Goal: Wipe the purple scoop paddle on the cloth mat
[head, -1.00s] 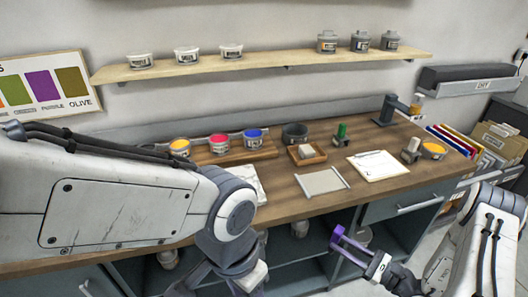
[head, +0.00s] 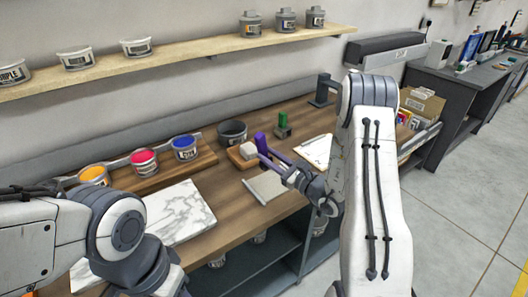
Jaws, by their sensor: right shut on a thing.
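The purple scoop paddle (head: 261,143) is in my right gripper (head: 287,169), which is shut on it. The paddle's purple end stands up just above and behind the far edge of the mat. The pale grey cloth mat (head: 267,188) lies flat near the counter's front edge. My right gripper is over the mat's right side and hides part of it. I cannot tell whether the paddle touches anything. My left arm comes in at the lower left, and its gripper is out of the picture.
A wooden tray with a white block (head: 248,150) sits right behind the mat. A dark bowl (head: 232,132) and a green-topped object (head: 282,124) stand farther back. Yellow, red and blue pots (head: 185,147) stand on a board at left. A marble slab (head: 178,213) lies left of the mat.

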